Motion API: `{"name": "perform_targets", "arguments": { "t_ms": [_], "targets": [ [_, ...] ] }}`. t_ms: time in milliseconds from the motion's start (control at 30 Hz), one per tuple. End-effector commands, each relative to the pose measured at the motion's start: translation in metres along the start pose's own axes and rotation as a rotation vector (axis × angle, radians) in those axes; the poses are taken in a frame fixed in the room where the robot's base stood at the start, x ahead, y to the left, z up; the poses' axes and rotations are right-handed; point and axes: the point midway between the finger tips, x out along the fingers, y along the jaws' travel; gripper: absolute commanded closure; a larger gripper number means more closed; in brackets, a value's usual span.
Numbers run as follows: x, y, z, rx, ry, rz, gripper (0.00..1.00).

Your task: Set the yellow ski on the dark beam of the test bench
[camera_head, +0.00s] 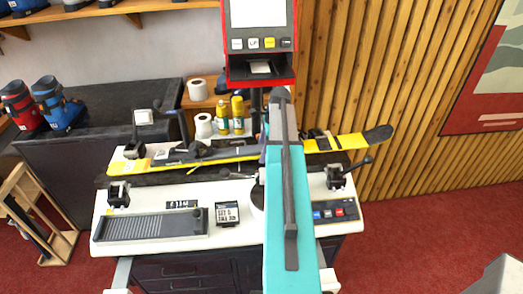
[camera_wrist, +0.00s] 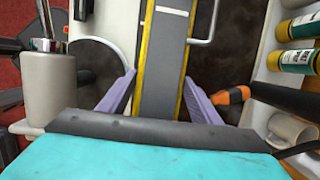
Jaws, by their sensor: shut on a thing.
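The yellow ski (camera_head: 347,142), with a dark tip at the right and a binding on its left part, lies lengthwise across the back of the test bench. The dark beam (camera_head: 108,181) runs under and just in front of it; I cannot tell whether they touch. My gripper (camera_wrist: 160,77) is shut on the ski, its purple fingers on either side of the grey, yellow-edged ski (camera_wrist: 163,65) in the wrist view. My teal arm hides the ski's middle and most of the gripper in the head view.
The white bench top (camera_head: 160,194) carries clamps at left (camera_head: 119,194) and right (camera_head: 335,177). A red-framed display (camera_head: 260,70) stands behind my arm. Ski boots (camera_head: 55,103) sit at the left.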

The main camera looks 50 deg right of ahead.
Motion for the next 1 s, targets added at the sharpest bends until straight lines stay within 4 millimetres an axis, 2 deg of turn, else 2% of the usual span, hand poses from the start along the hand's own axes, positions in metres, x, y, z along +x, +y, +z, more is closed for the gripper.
{"name": "perform_targets", "arguments": {
  "t_ms": [600,1000],
  "targets": [
    [0.038,0.001,-0.011,0.000,0.002,-0.001,1.00],
    [0.049,0.003,-0.014,0.002,0.003,0.004,1.00]
  ]
}}
